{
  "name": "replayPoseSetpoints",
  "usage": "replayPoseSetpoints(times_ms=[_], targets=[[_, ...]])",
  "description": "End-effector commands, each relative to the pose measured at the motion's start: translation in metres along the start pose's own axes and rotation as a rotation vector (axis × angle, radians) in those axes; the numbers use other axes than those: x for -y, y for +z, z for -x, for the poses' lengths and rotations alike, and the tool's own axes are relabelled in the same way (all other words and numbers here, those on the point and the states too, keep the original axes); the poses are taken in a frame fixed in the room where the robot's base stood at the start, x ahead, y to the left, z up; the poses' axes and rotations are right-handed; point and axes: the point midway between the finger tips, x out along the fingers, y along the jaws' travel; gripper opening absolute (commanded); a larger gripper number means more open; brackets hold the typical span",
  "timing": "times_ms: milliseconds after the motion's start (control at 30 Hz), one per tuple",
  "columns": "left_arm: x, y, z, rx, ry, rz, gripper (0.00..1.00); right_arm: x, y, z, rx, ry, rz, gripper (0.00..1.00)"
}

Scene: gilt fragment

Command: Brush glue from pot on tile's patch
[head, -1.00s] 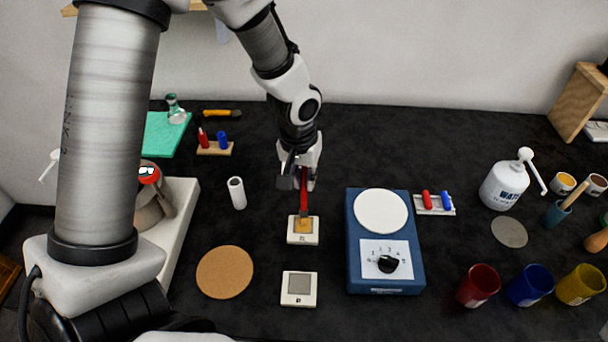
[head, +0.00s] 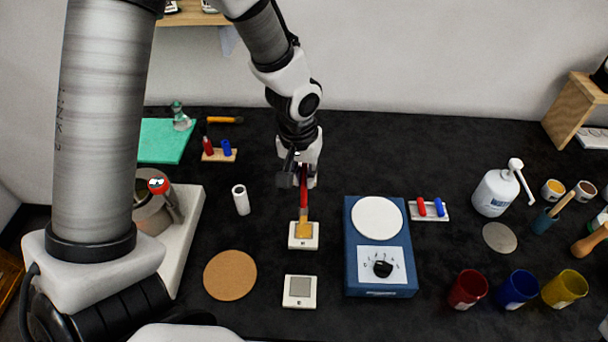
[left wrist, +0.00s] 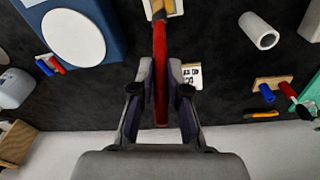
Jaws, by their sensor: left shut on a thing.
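My left gripper (head: 304,180) is shut on a brush with a red handle (head: 304,195), which points down toward the front. Its tan bristles (head: 304,230) are over the rear white tile (head: 293,243) and cover most of its middle; I cannot tell if they touch it. In the left wrist view the red handle (left wrist: 160,60) runs between the fingers (left wrist: 162,85). A front white tile (head: 288,301) with a grey square patch (head: 300,286) lies nearer me. A grey pot (head: 150,214) on a white base stands at left, partly hidden by my arm. My right gripper is out of view.
A blue device (head: 381,291) with a white disc and dial stands right of the tiles. Red (head: 467,289), blue (head: 517,289) and yellow (head: 564,289) cups stand front right. A patterned card (left wrist: 191,72) lies behind the gripper.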

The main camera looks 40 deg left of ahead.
Motion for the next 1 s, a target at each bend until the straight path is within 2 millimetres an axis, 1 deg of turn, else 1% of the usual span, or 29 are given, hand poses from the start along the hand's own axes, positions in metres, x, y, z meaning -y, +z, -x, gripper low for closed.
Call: replayPoseSetpoints(times_ms=[33, 267, 367, 500, 600, 1000], targets=[[0.000, 0.000, 0.003, 0.000, 0.000, 0.000, 0.00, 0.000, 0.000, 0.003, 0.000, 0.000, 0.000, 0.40], [0.000, 0.000, 0.002, 0.000, 0.000, -0.001, 0.00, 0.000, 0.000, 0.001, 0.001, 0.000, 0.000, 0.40], [-0.001, -0.001, 0.009, 0.000, 0.000, -0.001, 0.00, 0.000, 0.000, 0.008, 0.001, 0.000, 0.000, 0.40], [-0.001, -0.003, 0.027, 0.000, 0.000, -0.001, 0.00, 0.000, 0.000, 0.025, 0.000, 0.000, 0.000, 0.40], [-0.002, -0.003, 0.033, 0.000, -0.001, -0.002, 0.00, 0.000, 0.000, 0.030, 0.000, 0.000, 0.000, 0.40], [-0.002, -0.003, 0.031, 0.000, -0.001, -0.001, 0.00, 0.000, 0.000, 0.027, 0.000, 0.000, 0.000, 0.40]])
